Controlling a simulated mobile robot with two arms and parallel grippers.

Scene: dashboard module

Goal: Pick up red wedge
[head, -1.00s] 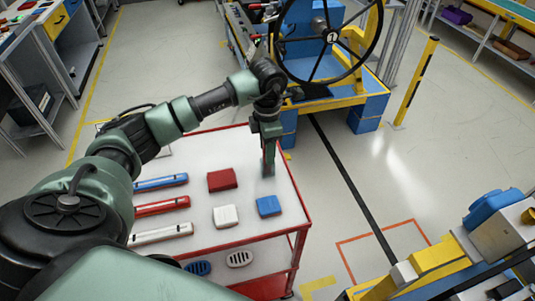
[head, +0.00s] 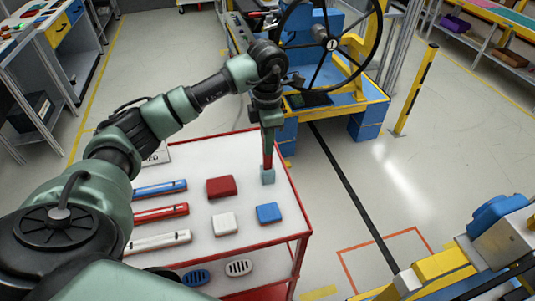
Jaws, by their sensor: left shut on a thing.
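My left gripper (head: 267,174) points down at the far right part of the white-topped red cart (head: 187,241). It is shut on a narrow red piece, which I take to be the red wedge (head: 267,159). The fingers and arm hide much of this piece. I cannot tell whether it touches the cart top. A separate red block (head: 221,187) lies flat on the cart, left of the gripper. My right gripper is not in view.
A white block (head: 225,223) and a blue block (head: 269,213) lie near the red block. Blue, red and white (head: 157,243) long bars lie to the left. Slotted oval pieces are on a lower level in front. A steering-wheel rig (head: 333,44) stands behind.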

